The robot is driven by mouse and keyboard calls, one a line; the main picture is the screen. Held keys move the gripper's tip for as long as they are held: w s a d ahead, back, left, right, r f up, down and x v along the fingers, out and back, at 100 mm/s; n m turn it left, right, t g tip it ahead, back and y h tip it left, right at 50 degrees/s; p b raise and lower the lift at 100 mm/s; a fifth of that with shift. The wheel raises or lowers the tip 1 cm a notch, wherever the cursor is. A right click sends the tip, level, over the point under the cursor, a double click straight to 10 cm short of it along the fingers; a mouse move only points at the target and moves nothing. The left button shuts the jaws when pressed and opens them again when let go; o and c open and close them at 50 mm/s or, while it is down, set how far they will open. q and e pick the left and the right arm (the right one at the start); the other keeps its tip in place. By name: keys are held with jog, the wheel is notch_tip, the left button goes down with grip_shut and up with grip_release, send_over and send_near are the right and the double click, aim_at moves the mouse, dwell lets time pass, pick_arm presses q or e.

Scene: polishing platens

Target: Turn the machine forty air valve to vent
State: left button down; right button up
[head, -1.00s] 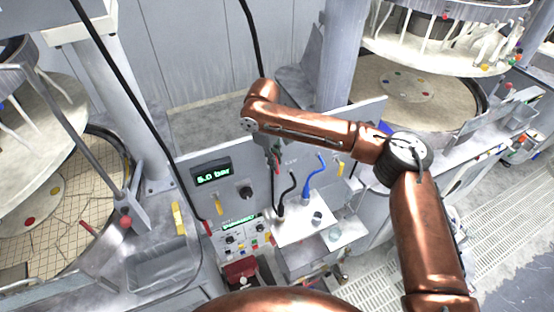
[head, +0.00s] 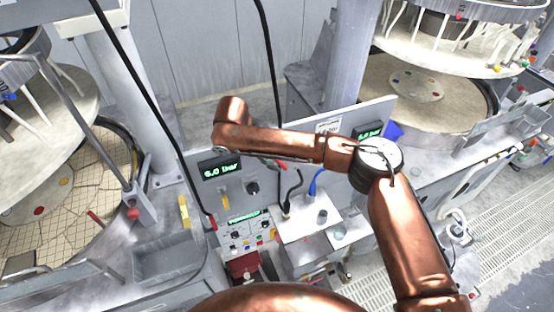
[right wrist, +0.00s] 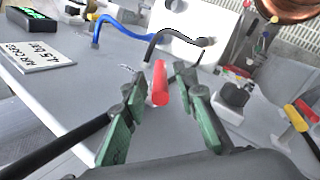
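The grey panel (head: 207,205) carries a display reading about 6.0 bar (head: 220,170), a yellow valve handle (head: 224,198) and a black knob (head: 252,188). The handle (right wrist: 300,117) and knob (right wrist: 236,94) also show at the right in the right wrist view. A second lit display (head: 369,133) is partly behind my right arm, which hides the panel below it. My right gripper (head: 274,164) is above the panel; its green fingers (right wrist: 160,84) are apart in the wrist view. A red cylindrical piece (right wrist: 160,84) appears between them with gaps beside it. No machine number is readable. My left gripper is out of view.
Black hoses (head: 265,50) hang from above; the left one ends in a red tip (head: 213,221). A white box (head: 308,222) with black and blue hoses stands out below. A label (right wrist: 38,56) lies left in the wrist view. Round platens flank the panels.

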jog(key=shift+r, duration=0.1)
jog(key=v, duration=1.1)
jog(key=shift+a+r, duration=0.25)
jog(key=shift+r, duration=0.05)
jog(key=shift+s, duration=0.1)
jog(key=shift+c, duration=0.3)
